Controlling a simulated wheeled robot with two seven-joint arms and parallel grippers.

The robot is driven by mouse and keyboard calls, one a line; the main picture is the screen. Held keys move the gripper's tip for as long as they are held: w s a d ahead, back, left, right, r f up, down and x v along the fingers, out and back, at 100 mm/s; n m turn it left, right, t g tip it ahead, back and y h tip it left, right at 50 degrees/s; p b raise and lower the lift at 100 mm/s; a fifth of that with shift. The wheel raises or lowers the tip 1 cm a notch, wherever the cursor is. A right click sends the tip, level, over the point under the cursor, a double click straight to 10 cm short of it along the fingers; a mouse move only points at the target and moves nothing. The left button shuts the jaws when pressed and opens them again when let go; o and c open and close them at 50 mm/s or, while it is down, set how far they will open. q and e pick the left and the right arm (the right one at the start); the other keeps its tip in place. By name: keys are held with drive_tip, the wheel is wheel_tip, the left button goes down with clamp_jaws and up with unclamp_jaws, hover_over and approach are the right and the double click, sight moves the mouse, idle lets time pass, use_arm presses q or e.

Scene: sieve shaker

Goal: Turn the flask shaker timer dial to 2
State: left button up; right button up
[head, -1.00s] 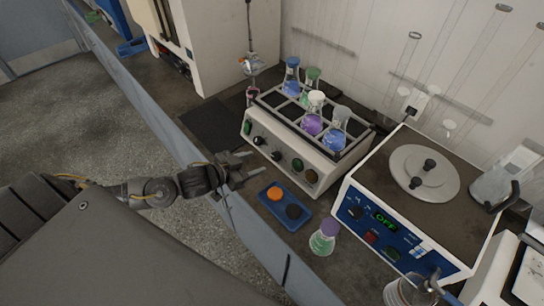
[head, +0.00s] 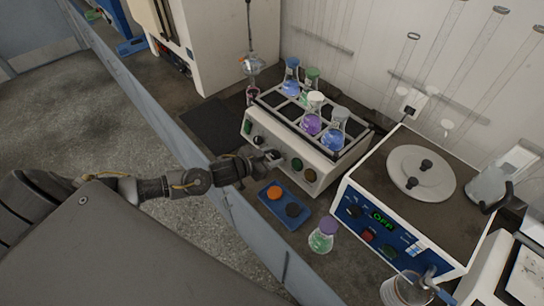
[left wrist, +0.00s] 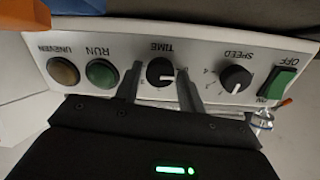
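The flask shaker (head: 325,170), a white box with a rack of flasks on top, stands mid-bench in the head view. In the left wrist view its panel (left wrist: 205,52) appears upside down. The black TIME dial (left wrist: 160,71) sits between the SPEED dial (left wrist: 236,79) and the green RUN button (left wrist: 102,73). My left gripper (head: 270,156) is at the front panel. Its two fingers (left wrist: 161,84) are open, one on each side of the TIME dial, with small gaps. The dial's exact setting is too small to read. My right gripper is not in view.
A blue tray (head: 284,216) with an orange and a dark round piece lies in front of the shaker. A flask with green liquid (head: 321,238) stands right of it. A sieve shaker (head: 385,185) with an OFF display stands at the right. The dark mat (head: 212,125) at left is clear.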

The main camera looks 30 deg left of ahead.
use_arm(q)
drive_tip(key=c, duration=0.6)
drive_tip(key=shift+c, duration=0.2)
drive_tip(key=shift+m, duration=0.4)
drive_tip(key=m, duration=0.2)
drive_tip(key=shift+m+p, duration=0.3)
drive_tip(key=shift+m, duration=0.1)
drive_tip(key=m, duration=0.3)
drive_tip(key=shift+d+m, duration=0.1)
drive_tip(key=shift+m, duration=0.2)
drive_tip(key=m, duration=0.5)
drive_tip(key=shift+s+f+y, duration=0.1)
drive_tip(key=shift+y, duration=0.2)
drive_tip(key=m+b, duration=0.1)
drive_tip(key=m, duration=0.3)
drive_tip(key=shift+d+m, duration=0.1)
drive_tip(key=shift+m, duration=0.4)
